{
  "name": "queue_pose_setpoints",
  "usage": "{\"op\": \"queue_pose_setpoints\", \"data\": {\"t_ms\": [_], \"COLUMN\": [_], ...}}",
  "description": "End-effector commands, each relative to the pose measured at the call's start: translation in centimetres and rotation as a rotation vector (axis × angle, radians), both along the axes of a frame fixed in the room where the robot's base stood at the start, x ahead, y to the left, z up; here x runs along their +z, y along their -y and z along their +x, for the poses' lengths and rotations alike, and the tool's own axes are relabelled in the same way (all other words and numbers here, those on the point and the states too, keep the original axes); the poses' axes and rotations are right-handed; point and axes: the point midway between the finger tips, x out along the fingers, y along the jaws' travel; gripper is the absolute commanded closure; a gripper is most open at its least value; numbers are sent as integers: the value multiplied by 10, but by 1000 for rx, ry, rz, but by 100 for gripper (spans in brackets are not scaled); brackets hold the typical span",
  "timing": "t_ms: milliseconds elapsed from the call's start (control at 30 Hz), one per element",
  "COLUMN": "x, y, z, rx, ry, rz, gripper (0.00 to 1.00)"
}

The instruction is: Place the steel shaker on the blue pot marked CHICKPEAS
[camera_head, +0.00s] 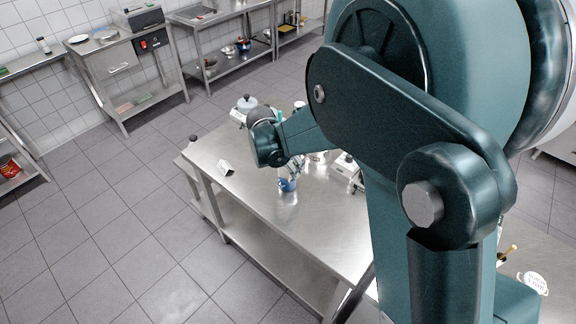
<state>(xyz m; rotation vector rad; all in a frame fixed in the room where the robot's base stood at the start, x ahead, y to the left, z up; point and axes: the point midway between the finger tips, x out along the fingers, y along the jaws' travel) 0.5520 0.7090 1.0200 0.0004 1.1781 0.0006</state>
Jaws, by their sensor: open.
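A small blue pot (287,185) stands on the steel table, below the end of my arm. It is too small here to read any marking on it. A pale, shiny shape shows just above the blue; I cannot tell whether it is the steel shaker or part of the pot. My gripper (295,163) is open beside and above this spot, small and partly hidden by my own wrist. I cannot tell whether its fingers are around anything or touching it. I cannot make out the steel shaker for certain elsewhere.
The steel table (255,205) has bare room at its front and left. A small white card (225,168) stands on its left part. A white box-like item (346,168) is to the right. My arm hides much of the right side.

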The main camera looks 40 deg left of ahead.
Motion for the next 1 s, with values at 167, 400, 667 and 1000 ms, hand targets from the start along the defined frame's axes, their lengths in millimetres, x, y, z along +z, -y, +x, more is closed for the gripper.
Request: {"op": "queue_pose_setpoints", "data": {"t_ms": [167,400,667,1000], "x": [8,30,63,101], "y": [0,0,0,0], "z": [-2,-12,-26,-41], "rx": [0,0,1,0], "ry": [0,0,0,0], "rz": [0,0,0,0], "gripper": [50,50,50,50]}}
